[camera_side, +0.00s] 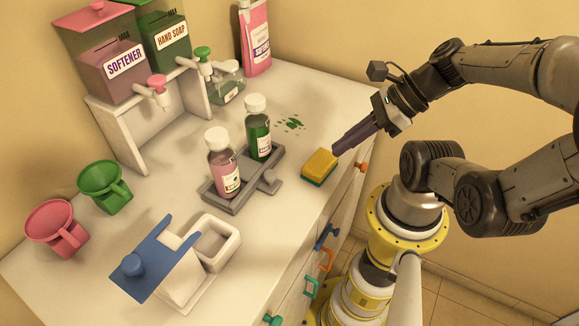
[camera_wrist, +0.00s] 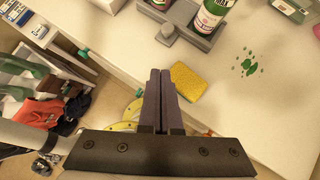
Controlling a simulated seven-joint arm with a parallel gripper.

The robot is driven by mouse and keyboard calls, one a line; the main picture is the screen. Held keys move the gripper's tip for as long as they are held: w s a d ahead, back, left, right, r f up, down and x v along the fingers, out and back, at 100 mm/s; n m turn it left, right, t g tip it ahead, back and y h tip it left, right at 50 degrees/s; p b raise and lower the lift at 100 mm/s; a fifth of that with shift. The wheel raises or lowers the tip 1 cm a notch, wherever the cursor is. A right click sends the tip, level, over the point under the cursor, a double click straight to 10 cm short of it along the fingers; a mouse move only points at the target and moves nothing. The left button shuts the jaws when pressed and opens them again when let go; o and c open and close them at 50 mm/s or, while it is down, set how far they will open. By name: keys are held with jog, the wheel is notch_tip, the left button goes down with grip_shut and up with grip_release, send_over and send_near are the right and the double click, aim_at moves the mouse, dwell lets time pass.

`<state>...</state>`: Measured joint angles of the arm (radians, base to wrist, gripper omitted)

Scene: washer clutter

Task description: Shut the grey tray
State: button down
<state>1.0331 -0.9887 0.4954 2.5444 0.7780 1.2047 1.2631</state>
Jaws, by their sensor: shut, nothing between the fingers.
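My gripper (camera_side: 336,151) is shut and empty, at the counter's near edge beside the sponge. It also shows in the wrist view (camera_wrist: 160,72), apart from the tray.
A white box with a blue lid (camera_side: 156,260) stands left of the tray. Pink (camera_side: 57,228) and green cups (camera_side: 104,186) and dispensers (camera_side: 164,45) are farther back. Drawer handles (camera_side: 326,260) project along the counter front.

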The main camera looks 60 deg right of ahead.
aim_at(240, 158)
jog(key=shift+d+x, duration=0.15)
jog(key=shift+x, duration=1.35)
jog(key=shift+d+x, duration=0.15)
jog(key=shift+x, duration=2.95)
jog(key=shift+w+a+f, duration=0.15)
jog(key=shift+w+f, duration=0.25)
jog(key=shift+w, duration=0.25)
jog(key=shift+w+a+f, duration=0.1)
jog(key=shift+w+a, duration=0.25)
jog(key=shift+w, duration=0.4)
jog(key=shift+w+a+f, duration=0.15)
jog(key=shift+w+a, duration=0.2)
jog(key=shift+w, duration=0.35)
jog(key=w, duration=1.2)
jog(key=shift+w, duration=0.35)
